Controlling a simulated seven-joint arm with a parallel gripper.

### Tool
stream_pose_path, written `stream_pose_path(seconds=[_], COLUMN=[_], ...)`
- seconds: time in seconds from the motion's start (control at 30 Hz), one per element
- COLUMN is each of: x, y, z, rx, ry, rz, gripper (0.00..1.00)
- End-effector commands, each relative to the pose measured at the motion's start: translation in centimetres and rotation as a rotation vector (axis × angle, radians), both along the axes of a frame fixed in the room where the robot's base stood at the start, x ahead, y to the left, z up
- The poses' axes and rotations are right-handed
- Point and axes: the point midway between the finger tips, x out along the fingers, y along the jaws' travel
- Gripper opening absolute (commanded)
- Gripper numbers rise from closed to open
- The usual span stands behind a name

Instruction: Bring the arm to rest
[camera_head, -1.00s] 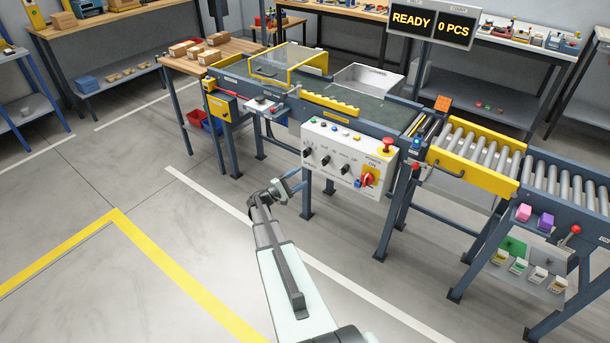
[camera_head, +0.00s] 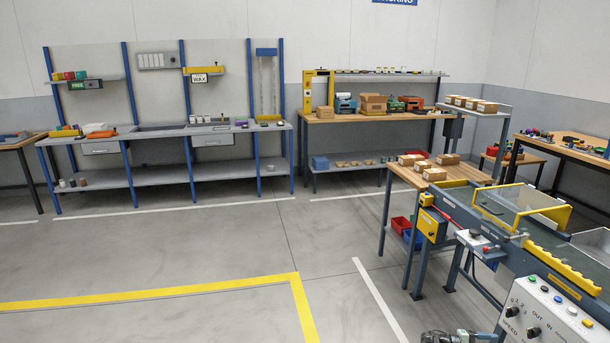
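Only a small part of my arm shows, at the bottom edge of the head view, right of centre. The dark end of the arm with my gripper (camera_head: 478,336) is cut off by the frame edge. It appears just left of the white control panel (camera_head: 548,318) of the conveyor machine. Its fingers are too small and cropped to tell open from shut. I see nothing held in it.
The conveyor machine with its yellow-framed guard (camera_head: 553,216) fills the lower right. A wooden table (camera_head: 455,183) with small boxes stands behind it. A blue-posted workbench (camera_head: 160,133) and a wooden bench (camera_head: 385,116) line the wall. The floor at left is open, with yellow lines.

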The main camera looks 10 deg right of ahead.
Motion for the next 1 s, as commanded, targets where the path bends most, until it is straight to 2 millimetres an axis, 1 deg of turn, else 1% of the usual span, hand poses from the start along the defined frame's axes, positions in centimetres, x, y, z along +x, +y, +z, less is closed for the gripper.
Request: stream_pose_path(seconds=[0.1, 0.17, 0.27, 0.37, 0.47, 0.57, 0.6, 0.67, 0.7, 0.77, 0.8, 0.83, 0.87, 0.9, 0.97, 1.0], x=[-2.0, -3.1, -5.1, -7.2, -9.3, -11.0, -11.6, -12.4, -13.0, -13.7, -14.3, -14.7, -15.1, -15.8, -16.8, -17.7], y=[1.2, 2.3, 4.5, 7.5, 11.2, 16.0, 18.1, 21.5, 23.9, 27.4, 29.9, 31.6, 33.4, 35.8, 39.4, 41.7], z=[-2.6, -3.9, -5.9, -8.2, -10.5, -12.7, -13.5, -14.5, -15.1, -15.9, -16.3, -16.6, -16.8, -17.0, -17.2, -17.3], rx=[0.134, 0.208, 0.331, 0.456, 0.583, 0.71, 0.761, 0.838, 0.888, 0.959, 1.005, 1.037, 1.069, 1.109, 1.168, 1.203], ry=[-0.088, -0.138, -0.226, -0.31, -0.391, -0.463, -0.49, -0.527, -0.548, -0.575, -0.589, -0.598, -0.606, -0.612, -0.618, -0.615], rz=[-0.065, -0.102, -0.165, -0.231, -0.3, -0.366, -0.391, -0.427, -0.45, -0.484, -0.506, -0.522, -0.538, -0.558, -0.586, -0.605], gripper=[0.62, 0.62, 0.62, 0.62, 0.62, 0.62, 0.62, 0.62, 0.62, 0.62, 0.62, 0.62, 0.62, 0.62, 0.62, 0.62])
